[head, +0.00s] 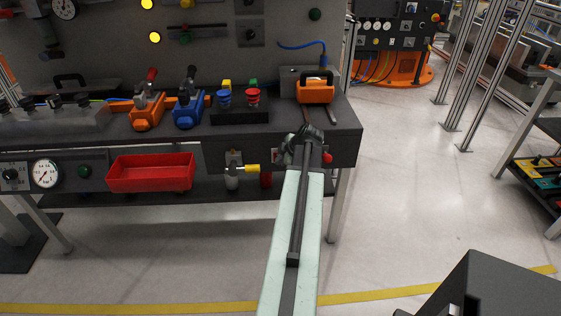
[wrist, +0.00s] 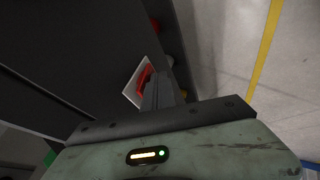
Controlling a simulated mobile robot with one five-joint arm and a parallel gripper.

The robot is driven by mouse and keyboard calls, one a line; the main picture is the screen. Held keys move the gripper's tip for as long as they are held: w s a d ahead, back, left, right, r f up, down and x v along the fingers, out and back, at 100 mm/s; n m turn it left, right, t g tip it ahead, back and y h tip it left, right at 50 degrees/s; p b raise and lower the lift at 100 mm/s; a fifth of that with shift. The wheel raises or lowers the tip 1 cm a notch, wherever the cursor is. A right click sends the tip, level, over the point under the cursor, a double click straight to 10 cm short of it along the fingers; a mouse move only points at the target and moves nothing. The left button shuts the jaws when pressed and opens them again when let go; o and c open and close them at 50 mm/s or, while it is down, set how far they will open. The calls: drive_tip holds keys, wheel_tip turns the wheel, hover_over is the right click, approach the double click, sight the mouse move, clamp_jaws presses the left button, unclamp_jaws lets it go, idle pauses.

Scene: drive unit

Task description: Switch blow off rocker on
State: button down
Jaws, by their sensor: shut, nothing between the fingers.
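In the wrist view a red rocker (wrist: 144,77) sits in a pale plate (wrist: 133,93) on a dark panel. It is likely the blow off rocker, but no label can be read. The closed fingertips of my gripper (wrist: 155,80) are right beside the rocker and cover part of it; I cannot tell whether they touch. Which way the rocker is tipped cannot be made out. In the head view my gripper (head: 304,134) is at the front of the dark workbench (head: 345,131), near its right end.
A red knob (head: 328,158) sits just right of my gripper. A valve with a yellow handle (head: 251,168) and a red bin (head: 151,173) are to the left. The floor (head: 410,215) at right is clear.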

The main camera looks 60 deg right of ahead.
drive_tip(key=shift+s+d+r+p, duration=0.15)
drive_tip(key=shift+r+p, duration=0.4)
drive_tip(key=shift+r, duration=0.15)
drive_tip(key=a+f+p+v, duration=0.1)
drive_tip(key=a+p+v, duration=0.1)
drive_tip(key=p+v, duration=0.7)
drive_tip(key=v, duration=0.4)
drive_tip(key=shift+s+a+f, duration=0.15)
drive_tip(key=shift+a+f, duration=0.05)
drive_tip(key=shift+f, duration=0.05)
